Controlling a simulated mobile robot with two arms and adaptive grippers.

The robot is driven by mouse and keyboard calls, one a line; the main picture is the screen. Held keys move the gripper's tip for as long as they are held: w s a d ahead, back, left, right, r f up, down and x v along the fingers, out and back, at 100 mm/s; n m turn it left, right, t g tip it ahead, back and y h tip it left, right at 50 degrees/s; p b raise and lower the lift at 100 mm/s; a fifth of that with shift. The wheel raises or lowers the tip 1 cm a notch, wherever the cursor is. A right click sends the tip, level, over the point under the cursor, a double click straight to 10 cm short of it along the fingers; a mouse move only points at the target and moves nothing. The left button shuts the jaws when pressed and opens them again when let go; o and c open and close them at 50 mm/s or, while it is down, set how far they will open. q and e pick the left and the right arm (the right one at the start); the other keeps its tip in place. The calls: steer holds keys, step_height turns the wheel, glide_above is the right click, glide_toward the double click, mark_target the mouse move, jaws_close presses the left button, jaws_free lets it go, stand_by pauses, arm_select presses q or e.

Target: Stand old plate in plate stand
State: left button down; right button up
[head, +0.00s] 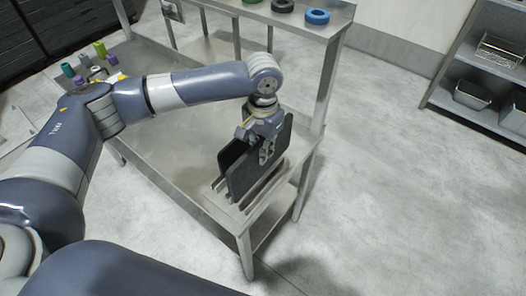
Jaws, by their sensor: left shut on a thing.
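My left gripper (266,150) is above the right end of the metal table, shut on a dark, flat, upright plate (246,176). The gripper covers part of this plate. The plate's lower edge is at the slotted plate stand (247,206), which sits on the tabletop. I cannot tell whether the plate rests fully in a slot. A second dark upright plate (229,154) shows just left of the held one, partly hidden behind it. My right gripper is not in view.
The metal table (185,150) has free surface left of the stand. Small coloured cylinders (100,49) stand at its far left. Its upper shelf (262,12) holds several rings, among them a blue ring (317,16). A rack with metal pans (472,95) stands far right. The floor between is clear.

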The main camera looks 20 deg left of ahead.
mark_target(263, 173)
arm_select(q)
steer(key=shift+f+b, duration=0.3)
steer(key=shift+f, duration=0.1)
steer(key=shift+s+f, duration=0.1)
steer(key=shift+f, duration=1.4)
steer(key=shift+f+b, duration=0.7)
steer(key=shift+f, duration=2.05)
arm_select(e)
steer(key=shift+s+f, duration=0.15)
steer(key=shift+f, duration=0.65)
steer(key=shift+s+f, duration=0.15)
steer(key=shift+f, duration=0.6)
arm_select(q)
steer(key=shift+f, duration=0.3)
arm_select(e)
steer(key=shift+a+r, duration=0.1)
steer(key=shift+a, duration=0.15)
arm_select(q)
steer(key=c, duration=1.6)
jaws_free()
steer(key=shift+c, duration=0.2)
